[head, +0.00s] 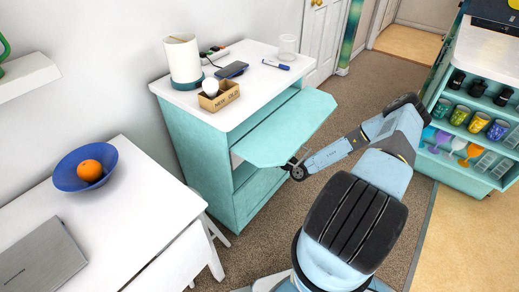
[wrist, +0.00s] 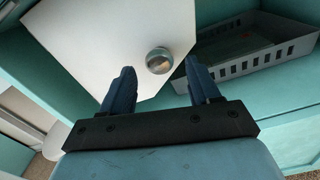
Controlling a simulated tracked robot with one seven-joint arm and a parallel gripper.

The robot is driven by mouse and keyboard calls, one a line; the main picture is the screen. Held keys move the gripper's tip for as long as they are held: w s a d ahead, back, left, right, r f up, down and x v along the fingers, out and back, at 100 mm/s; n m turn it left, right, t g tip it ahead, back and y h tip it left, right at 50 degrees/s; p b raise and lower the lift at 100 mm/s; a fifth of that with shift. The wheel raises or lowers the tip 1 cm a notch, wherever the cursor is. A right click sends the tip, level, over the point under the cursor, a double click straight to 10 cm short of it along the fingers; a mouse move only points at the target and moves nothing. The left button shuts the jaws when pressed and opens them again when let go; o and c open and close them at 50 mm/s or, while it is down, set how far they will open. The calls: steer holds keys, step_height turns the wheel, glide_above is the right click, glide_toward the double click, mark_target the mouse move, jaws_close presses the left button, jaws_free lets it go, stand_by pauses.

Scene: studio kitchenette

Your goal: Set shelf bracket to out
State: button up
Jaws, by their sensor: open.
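A teal panel (head: 285,130) stands out from the front of the teal cabinet (head: 195,140), just below its white top. In the wrist view a pale panel (wrist: 100,35) with a round silver knob (wrist: 159,60) fills the middle. I cannot pick out a separate shelf bracket for certain. My gripper (head: 297,165) is at the near edge of the teal panel, its tips mostly hidden there. In the wrist view my gripper (wrist: 158,82) is open and empty, with the knob showing between and just beyond its two blue fingers; contact is not visible.
A grey slotted basket (wrist: 255,50) sits inside the cabinet on the right. A white table (head: 130,185) is at left. Carpet is free at right.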

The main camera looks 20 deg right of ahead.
steer(key=shift+w+a, duration=0.35)
steer(key=shift+w, duration=0.15)
steer(key=shift+c, duration=0.3)
jaws_close()
